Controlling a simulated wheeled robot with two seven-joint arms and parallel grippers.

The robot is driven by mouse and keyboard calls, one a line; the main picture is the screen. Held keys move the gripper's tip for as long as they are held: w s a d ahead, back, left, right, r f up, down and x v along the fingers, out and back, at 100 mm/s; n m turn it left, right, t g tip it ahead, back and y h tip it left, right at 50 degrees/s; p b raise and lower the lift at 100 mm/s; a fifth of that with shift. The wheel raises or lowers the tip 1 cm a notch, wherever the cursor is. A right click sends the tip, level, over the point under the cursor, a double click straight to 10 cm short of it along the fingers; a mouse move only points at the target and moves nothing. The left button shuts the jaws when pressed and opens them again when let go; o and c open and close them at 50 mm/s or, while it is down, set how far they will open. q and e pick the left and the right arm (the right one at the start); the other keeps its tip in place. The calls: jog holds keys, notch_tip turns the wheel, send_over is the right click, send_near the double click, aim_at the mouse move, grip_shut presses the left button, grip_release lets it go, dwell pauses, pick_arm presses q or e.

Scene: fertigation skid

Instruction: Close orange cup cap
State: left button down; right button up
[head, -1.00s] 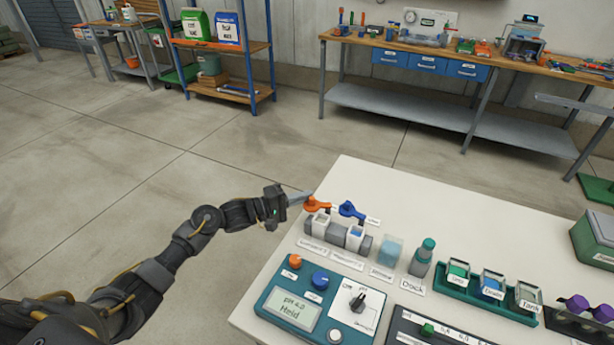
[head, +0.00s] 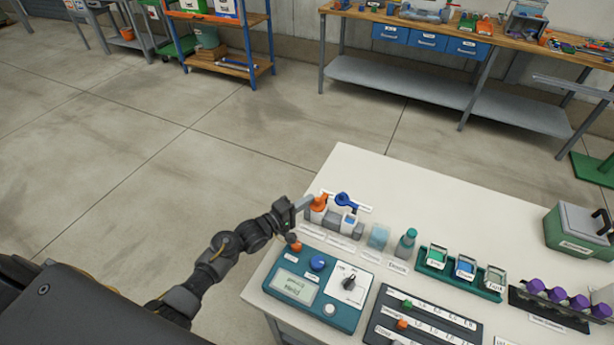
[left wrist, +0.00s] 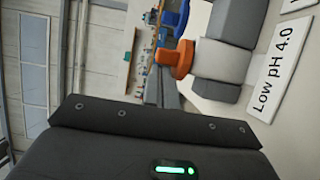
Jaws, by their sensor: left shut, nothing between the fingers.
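The orange cap (head: 320,201) is at the top of its small pale cup (head: 317,216) on the white table. In the left wrist view the orange cap (left wrist: 179,60) lies across the mouth end of the grey-white cup (left wrist: 220,62). I cannot tell whether it is fully seated. My left gripper (head: 306,202) is shut and empty, its fingertips close against the left side of the orange cap; whether they touch is unclear. My right gripper is not in view.
A blue cap (head: 346,200) stands raised at its cup (head: 349,220), just right of the orange one. A teal meter box (head: 318,295) with knobs is in front. Bottles and a green rack (head: 436,265) stand to the right.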

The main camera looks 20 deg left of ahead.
pick_arm(q)
jog(key=shift+s+d, duration=0.15)
jog(key=shift+d, duration=0.05)
jog(key=shift+a, duration=0.1)
dwell(0.5)
jog(key=a, duration=0.3)
jog(key=shift+w+a, duration=0.3)
jog(key=shift+a, duration=0.1)
jog(key=s, duration=0.3)
jog(key=s+d, duration=0.1)
jog(key=s, duration=0.2)
jog(key=s+d+b, duration=0.1)
jog(key=s, duration=0.2)
jog(key=shift+s, duration=0.35)
jog(key=shift+s, duration=0.1)
